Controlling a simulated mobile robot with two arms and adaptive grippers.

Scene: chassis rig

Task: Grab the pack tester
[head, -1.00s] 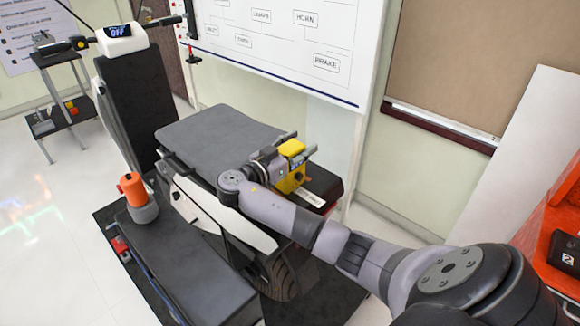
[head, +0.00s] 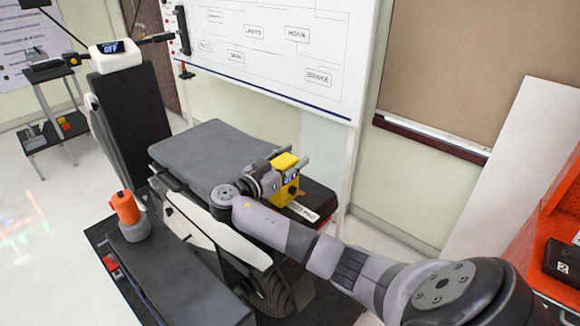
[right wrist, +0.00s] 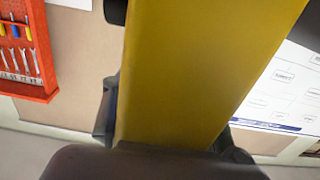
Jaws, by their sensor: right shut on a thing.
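The pack tester is a yellow box (head: 285,189) with a small display, at the rear end of the scooter's seat in the head view. It fills the middle of the right wrist view as a yellow slab (right wrist: 205,65). My right gripper (head: 277,177) is shut on it, with a finger showing on each side of the yellow body in the right wrist view. Whether the tester touches the surface below is hidden. My left gripper is not in view.
The scooter's grey seat (head: 215,150) lies left of the tester, with a dark red-black tail part (head: 322,198) to its right. A whiteboard (head: 265,70) stands behind. An orange bench (head: 560,225) is at right.

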